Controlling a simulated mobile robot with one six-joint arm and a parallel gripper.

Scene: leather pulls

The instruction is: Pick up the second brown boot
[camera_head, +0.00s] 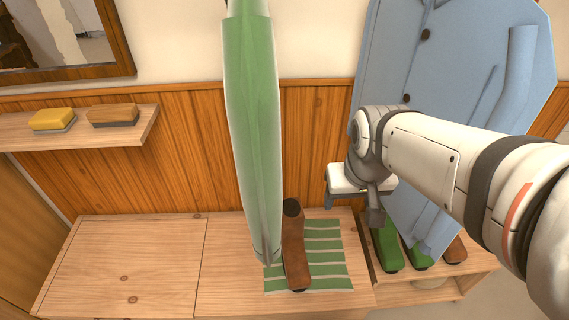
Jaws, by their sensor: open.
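Two green boots (384,246) stand between my gripper and the right brown boot. A blue coat (440,80) hangs above them. A long green folded item (254,120) hangs left of the mat. A shelf (100,135) holds two brushes. The bench's left half (120,265) is clear.

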